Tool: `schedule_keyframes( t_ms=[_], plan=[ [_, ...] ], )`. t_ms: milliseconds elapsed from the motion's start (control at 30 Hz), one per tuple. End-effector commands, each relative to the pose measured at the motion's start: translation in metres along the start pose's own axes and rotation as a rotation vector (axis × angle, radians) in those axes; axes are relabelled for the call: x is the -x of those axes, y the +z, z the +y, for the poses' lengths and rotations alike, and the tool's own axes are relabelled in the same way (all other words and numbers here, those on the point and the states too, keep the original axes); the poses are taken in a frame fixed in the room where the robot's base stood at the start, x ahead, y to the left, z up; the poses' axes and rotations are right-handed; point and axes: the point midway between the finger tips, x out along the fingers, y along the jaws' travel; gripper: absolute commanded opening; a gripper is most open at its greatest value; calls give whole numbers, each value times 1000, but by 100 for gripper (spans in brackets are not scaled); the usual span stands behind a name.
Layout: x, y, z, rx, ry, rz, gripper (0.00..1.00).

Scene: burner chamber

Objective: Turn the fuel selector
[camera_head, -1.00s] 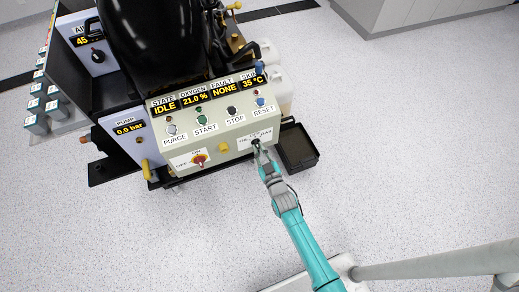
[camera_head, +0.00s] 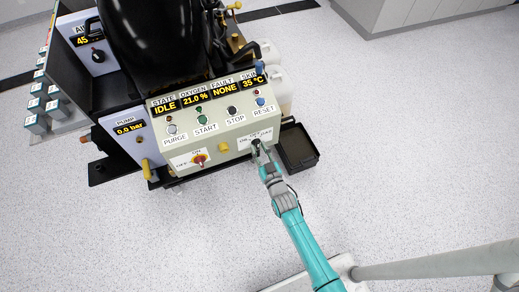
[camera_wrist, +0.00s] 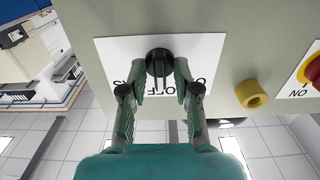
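In the head view the plate (camera_head: 245,142) is at the lower right of the sloped control panel. My gripper (camera_wrist: 161,76) is at the knob, with one finger on either side. The fingers are apart, with a small gap seeming to show beside the knob; contact is hard to tell. In the head view my gripper (camera_head: 258,152) partly hides the knob.
A red and yellow switch (camera_head: 200,159) and a yellow button (camera_head: 223,147) sit left of the selector. The panel's displays read IDLE, 21.0 %, NONE and 35 °C. A black tray (camera_head: 297,148) lies just right of the panel.

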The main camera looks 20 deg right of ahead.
Motion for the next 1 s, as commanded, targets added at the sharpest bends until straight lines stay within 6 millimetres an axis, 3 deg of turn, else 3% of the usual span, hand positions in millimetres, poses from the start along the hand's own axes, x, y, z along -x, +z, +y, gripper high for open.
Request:
schedule_keyframes(
  t_ms=[300, 467, 1000],
  plan=[
    [1, 0, 0, 0, 0, 0, 39],
    [14, 1, 0, 1, 0, -1, 39],
    [105, 1, 0, 0, 0, -2, 39]
  ],
)
